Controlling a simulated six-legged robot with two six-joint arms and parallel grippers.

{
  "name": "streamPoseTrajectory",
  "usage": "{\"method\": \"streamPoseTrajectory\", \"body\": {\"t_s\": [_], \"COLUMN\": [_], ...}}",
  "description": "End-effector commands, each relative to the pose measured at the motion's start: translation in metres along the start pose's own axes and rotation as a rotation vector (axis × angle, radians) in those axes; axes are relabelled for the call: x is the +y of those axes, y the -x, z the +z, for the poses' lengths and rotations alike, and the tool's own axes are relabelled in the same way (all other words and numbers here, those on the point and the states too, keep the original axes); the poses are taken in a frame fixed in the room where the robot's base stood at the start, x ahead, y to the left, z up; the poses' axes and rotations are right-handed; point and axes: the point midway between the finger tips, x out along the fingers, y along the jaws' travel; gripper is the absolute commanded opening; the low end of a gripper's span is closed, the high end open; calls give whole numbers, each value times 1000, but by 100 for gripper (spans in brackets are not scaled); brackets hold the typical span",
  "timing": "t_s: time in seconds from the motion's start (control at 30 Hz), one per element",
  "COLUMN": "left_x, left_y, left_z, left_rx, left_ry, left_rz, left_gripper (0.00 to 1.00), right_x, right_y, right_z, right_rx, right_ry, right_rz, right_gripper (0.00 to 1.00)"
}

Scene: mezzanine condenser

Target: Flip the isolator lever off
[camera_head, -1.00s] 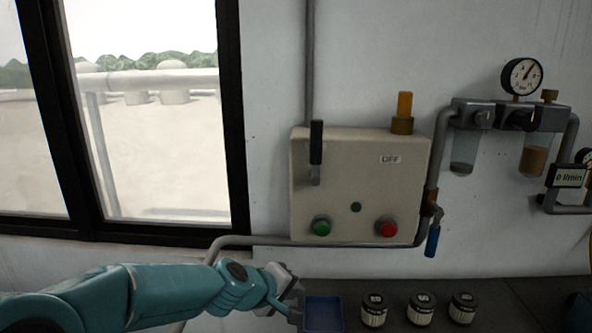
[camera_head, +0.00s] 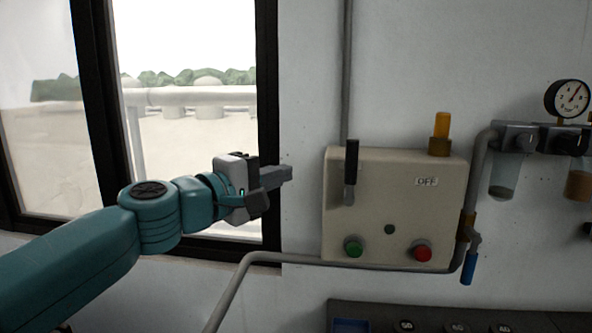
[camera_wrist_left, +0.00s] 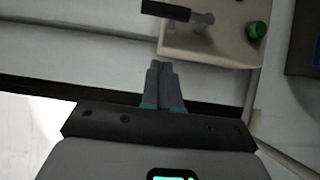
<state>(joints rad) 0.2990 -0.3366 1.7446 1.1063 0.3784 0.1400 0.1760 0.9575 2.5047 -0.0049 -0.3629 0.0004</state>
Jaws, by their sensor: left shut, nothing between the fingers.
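The isolator lever (camera_head: 351,172) has a black handle pointing up and a grey shaft. It sits on the left part of the beige control box (camera_head: 400,205), and a label reading OFF is at the box's upper right. My left gripper (camera_head: 290,173) is shut and empty, left of the box at about the lever's height, apart from it. In the left wrist view the shut fingers (camera_wrist_left: 162,66) point toward the lever (camera_wrist_left: 178,13) and the box (camera_wrist_left: 215,45), with a gap between. My right gripper is not in view.
The box carries a green button (camera_head: 354,247), a red button (camera_head: 422,252) and an amber lamp (camera_head: 441,128). A pipe (camera_head: 300,262) runs under it. A blue-handled valve (camera_head: 469,267) and a gauge (camera_head: 570,98) are to the right. A window stands behind my left arm.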

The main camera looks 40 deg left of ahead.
Motion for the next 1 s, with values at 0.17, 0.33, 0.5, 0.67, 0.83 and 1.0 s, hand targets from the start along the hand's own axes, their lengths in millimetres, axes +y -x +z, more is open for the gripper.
{"method": "streamPoseTrajectory", "body": {"t_s": [0.17,0.33,0.5,0.67,0.83,1.0], "left_x": [0,1,1,0,0,0], "left_y": [-40,-76,-98,-108,-111,-111], "left_z": [1,0,16,26,28,28], "left_rx": [-4,-1,-3,-1,1,1], "left_ry": [2,1,2,1,0,0], "left_rz": [-4,-3,-1,0,-1,-1], "left_gripper": [0,0,0,0,0,0], "right_x": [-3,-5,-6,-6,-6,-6], "right_y": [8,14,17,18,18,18], "right_z": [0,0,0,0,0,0], "right_rx": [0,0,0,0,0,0], "right_ry": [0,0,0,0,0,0], "right_rz": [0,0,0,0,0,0], "right_gripper": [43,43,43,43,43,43]}}
